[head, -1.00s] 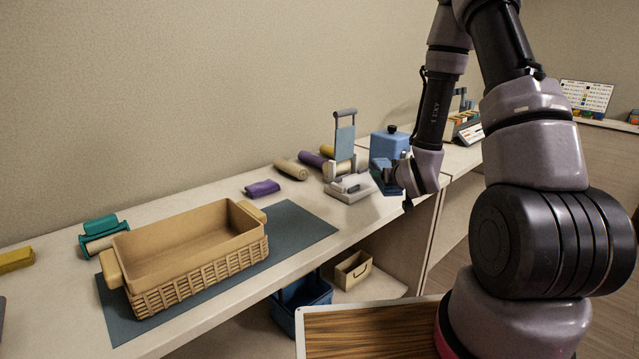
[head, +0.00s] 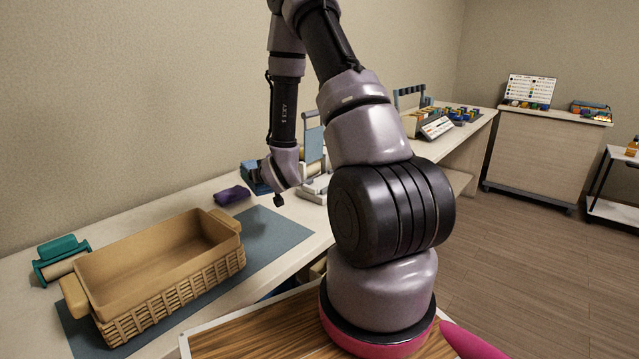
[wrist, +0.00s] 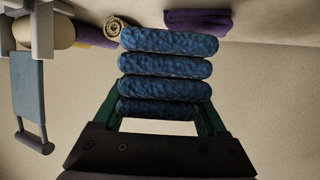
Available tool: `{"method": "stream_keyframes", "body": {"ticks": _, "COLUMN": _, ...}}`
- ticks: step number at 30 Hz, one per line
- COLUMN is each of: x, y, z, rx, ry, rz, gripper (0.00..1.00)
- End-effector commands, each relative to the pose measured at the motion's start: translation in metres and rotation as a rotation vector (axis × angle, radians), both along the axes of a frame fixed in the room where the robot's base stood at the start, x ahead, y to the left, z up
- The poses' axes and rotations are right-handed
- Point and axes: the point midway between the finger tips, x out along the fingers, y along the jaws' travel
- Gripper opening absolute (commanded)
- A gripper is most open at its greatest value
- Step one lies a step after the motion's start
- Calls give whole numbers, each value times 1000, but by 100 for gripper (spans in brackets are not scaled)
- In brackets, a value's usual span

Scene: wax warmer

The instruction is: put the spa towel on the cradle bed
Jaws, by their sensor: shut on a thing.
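My gripper (wrist: 163,98) is shut on the blue spa towel (wrist: 168,65), a stack of rounded blue folds between its green fingers. In the head view my gripper (head: 264,180) and the towel (head: 252,174) are above the back of the table, near a purple cloth (head: 232,195), partly hidden by my wrist. A large tan wicker basket (head: 190,283) stands empty on a blue-grey mat (head: 275,236). A teal holder with a cream roll (head: 62,257) is behind its left end. I cannot tell for sure which thing is the cradle bed.
A grey stand with a blue panel (head: 314,143) is just right of my gripper, partly behind my arm. The wrist view shows a tan roll (wrist: 114,27) and the purple cloth (wrist: 198,20) near the towel. The right part of the mat is bare.

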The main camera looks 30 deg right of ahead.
Motion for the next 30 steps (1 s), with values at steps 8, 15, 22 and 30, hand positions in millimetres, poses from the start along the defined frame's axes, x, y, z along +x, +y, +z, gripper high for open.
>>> {"method": "stream_keyframes", "body": {"ticks": 8, "x": 21, "y": 4, "z": -17, "rx": -3, "ry": 9, "rz": 9, "gripper": 14}}
{"method": "stream_keyframes", "body": {"ticks": 15, "x": 20, "y": 4, "z": -20, "rx": -3, "ry": 13, "rz": 8, "gripper": 14}}
{"method": "stream_keyframes", "body": {"ticks": 22, "x": 22, "y": 5, "z": -14, "rx": -3, "ry": 3, "rz": 10, "gripper": 14}}
{"method": "stream_keyframes", "body": {"ticks": 30, "x": 9, "y": -17, "z": 2, "rx": 0, "ry": -2, "rz": -222, "gripper": 14}}
